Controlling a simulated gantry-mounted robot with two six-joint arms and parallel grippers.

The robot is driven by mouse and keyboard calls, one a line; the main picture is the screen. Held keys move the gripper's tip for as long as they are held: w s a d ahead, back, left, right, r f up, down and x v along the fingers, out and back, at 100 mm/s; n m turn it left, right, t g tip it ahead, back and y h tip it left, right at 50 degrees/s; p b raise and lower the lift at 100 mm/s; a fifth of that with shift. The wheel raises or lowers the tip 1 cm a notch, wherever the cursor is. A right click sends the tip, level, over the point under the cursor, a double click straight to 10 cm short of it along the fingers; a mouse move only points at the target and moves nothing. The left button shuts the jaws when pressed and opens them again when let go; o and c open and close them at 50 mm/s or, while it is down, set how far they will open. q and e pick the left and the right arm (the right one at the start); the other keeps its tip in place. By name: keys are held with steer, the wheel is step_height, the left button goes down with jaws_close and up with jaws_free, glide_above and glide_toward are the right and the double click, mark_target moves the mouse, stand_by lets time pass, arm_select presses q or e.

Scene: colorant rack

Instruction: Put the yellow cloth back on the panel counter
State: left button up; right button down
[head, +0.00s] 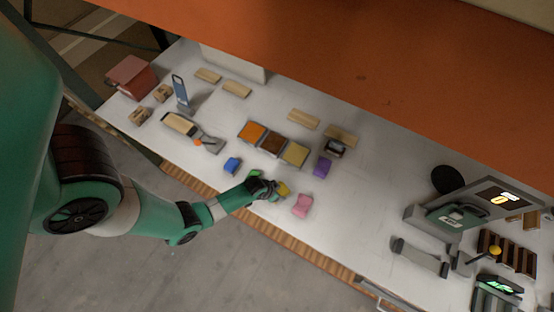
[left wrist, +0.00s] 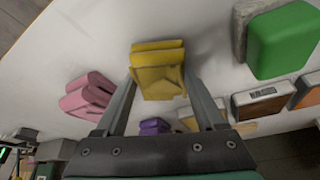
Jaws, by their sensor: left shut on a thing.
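The yellow cloth (left wrist: 158,72) is folded and sits between the two fingers of my left gripper (left wrist: 160,95) in the left wrist view. In the head view the yellow cloth (head: 282,188) shows at the tip of my left gripper (head: 272,188), over the front part of the white panel counter (head: 345,228). The left gripper is shut on the cloth. I cannot tell whether the cloth touches the counter. My right gripper is not in view.
A pink cloth (head: 301,205) lies just right of the gripper. Trays of orange, brown and yellow colorant (head: 294,154) stand behind. The counter right of the pink cloth is clear.

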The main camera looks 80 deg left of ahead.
arm_select(q)
steer(key=shift+f, duration=0.2)
steer(key=o, duration=1.3)
steer(key=shift+r, duration=0.1)
steer(key=shift+r, duration=0.35)
steer(key=p+v, duration=0.4)
steer(key=v, duration=0.3)
steer(key=shift+r, duration=0.1)
